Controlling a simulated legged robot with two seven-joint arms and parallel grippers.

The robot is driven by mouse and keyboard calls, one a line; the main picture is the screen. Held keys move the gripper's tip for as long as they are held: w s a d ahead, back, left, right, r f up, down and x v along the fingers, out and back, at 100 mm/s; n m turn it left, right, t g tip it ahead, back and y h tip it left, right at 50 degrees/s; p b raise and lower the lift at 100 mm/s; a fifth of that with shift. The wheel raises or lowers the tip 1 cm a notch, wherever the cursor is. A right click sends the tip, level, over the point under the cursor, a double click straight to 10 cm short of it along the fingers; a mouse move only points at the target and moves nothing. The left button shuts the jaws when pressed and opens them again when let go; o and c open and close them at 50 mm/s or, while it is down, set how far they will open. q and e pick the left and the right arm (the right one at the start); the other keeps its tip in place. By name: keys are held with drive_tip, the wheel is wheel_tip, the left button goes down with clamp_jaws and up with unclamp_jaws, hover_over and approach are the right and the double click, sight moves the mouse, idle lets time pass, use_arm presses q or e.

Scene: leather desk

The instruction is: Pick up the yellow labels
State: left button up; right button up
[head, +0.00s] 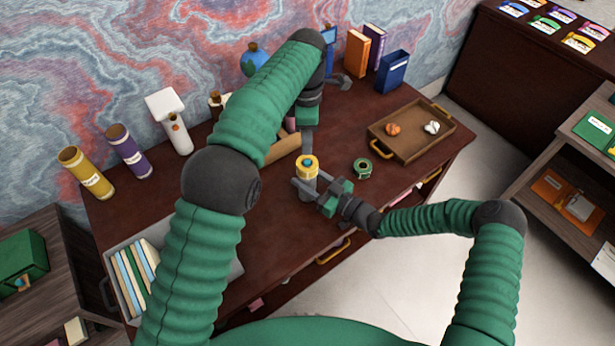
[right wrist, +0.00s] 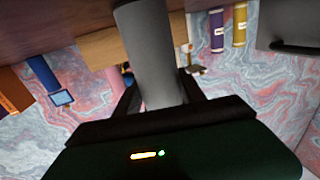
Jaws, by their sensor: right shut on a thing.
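A yellow roll (head: 308,172) with a blue centre, which looks like the yellow labels, sits near the desk's front middle, above a grey part. My right gripper (head: 308,188) is just below and beside it, its jaws around a grey cylinder. The right wrist view shows this grey cylinder (right wrist: 150,60) between the dark fingers; the yellow roll is not clearly visible there. My left gripper (head: 308,145) points down just behind the yellow roll. Its fingertips are partly hidden, so I cannot tell whether it is open or touches the roll.
A green tape roll (head: 362,168) lies right of the yellow roll. A wooden tray (head: 408,150) holds an orange and a white lump. Yellow (head: 85,172) and purple (head: 128,150) tubes stand at the left. A book box (head: 133,285) is front left. Some desk between these is clear.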

sight(309, 162)
use_arm(q)
drive_tip(key=o, duration=0.3)
drive_tip(key=shift+s+d, duration=0.1)
drive_tip(key=shift+d, duration=0.05)
drive_tip(key=o, duration=0.3)
drive_tip(key=shift+s+d+m+t+y, duration=0.1)
drive_tip(key=shift+s+m+t+y, duration=0.25)
drive_tip(key=shift+m, duration=0.75)
drive_tip(key=shift+o, duration=1.4)
drive_tip(key=s+m, duration=0.1)
drive_tip(key=m, duration=0.1)
drive_tip(key=d+m+t+y, duration=0.1)
drive_tip(key=m, duration=0.2)
drive_tip(key=s+d+m+t, duration=0.1)
drive_tip(key=m, duration=0.1)
drive_tip(key=shift+s+r+t+y, duration=0.25)
drive_tip(key=shift+s+r+y, duration=0.05)
drive_tip(key=shift+r+y, duration=0.05)
drive_tip(key=shift+m, duration=0.9)
drive_tip(key=x, duration=1.2)
drive_tip(key=shift+w+d+r, duration=0.1)
drive_tip(key=shift+w+d, duration=0.05)
